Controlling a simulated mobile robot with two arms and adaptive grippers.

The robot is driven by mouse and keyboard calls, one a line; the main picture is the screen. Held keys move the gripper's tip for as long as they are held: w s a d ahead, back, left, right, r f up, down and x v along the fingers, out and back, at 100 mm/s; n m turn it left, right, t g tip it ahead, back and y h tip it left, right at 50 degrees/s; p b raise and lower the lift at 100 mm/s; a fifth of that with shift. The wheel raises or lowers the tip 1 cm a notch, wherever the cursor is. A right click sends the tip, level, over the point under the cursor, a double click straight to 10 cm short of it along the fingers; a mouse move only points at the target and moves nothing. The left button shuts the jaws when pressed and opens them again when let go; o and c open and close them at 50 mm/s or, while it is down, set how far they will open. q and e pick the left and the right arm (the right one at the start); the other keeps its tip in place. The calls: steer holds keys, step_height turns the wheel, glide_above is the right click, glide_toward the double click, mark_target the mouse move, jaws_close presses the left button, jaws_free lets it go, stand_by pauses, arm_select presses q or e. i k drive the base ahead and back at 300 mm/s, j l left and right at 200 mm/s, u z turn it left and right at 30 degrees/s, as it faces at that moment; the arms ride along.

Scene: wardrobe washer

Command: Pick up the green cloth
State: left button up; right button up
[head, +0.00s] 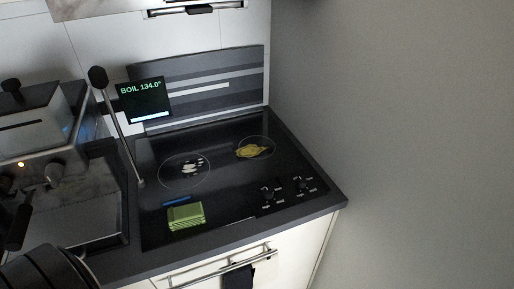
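A green block-like item (185,215), which looks like a folded cloth or a sponge, lies on the front left of the black cooktop (226,200). A thin blue strip (176,201) lies just behind it. Nothing touches the green item from above. Neither of my grippers shows in the head view. A dark rounded shape at the bottom left corner is cut off, and I cannot tell what it is.
A yellow item (253,151) lies on the back right burner ring. White pieces (193,165) lie on the left ring. A dark rod with a knob (118,122) leans near a "BOIL 134.0°" display (143,101). A metal machine (42,130) stands left. A wall closes the right.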

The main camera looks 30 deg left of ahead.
mark_target(191, 214)
steer(key=u, duration=0.45)
steer(key=i+u, duration=0.15)
steer(key=u, duration=0.75)
steer(key=i+u, duration=0.1)
steer(key=u, duration=0.35)
